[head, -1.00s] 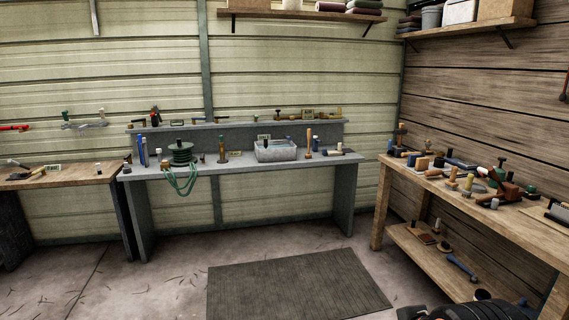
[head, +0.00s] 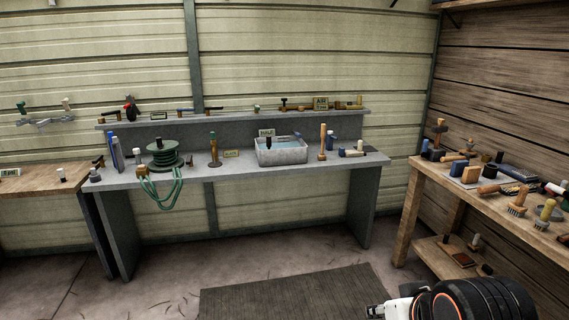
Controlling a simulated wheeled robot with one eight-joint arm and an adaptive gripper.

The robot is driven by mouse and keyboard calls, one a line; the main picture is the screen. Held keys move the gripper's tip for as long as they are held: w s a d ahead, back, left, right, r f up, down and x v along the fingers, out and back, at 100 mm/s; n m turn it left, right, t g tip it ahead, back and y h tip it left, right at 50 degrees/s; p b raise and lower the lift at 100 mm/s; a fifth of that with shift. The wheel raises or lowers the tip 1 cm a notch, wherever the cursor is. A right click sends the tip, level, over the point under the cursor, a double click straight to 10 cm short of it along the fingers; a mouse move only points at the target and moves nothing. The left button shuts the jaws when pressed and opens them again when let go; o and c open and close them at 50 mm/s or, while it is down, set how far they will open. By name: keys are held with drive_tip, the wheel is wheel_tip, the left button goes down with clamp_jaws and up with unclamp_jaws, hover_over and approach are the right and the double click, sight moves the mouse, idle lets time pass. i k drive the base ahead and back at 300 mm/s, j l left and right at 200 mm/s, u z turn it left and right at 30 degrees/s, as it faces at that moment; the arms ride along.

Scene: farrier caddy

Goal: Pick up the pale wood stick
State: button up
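An upright pale wood stick (head: 323,140) stands on the grey bench, just right of the grey basin; it looks like the task's stick, though other wooden handles are in view and I cannot be sure. Its lower end looks thicker. It stands apart from my arm, whose black and white part with an orange ring shows at the bottom right of the head view.
The grey bench (head: 233,175) also bears a green hose reel (head: 162,155) and a water-filled basin (head: 281,153). A wooden bench (head: 480,205) crowded with brushes and tools stands at the right. The floor around the dark mat (head: 300,295) is clear.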

sight(321, 158)
drive_tip(key=i, duration=2.1)
drive_tip(key=i+j+z, duration=0.15)
drive_tip(key=i, duration=0.35)
drive_tip(key=i+j+z, duration=0.15)
drive_tip(key=i, duration=0.3)
drive_tip(key=i+l, duration=0.1)
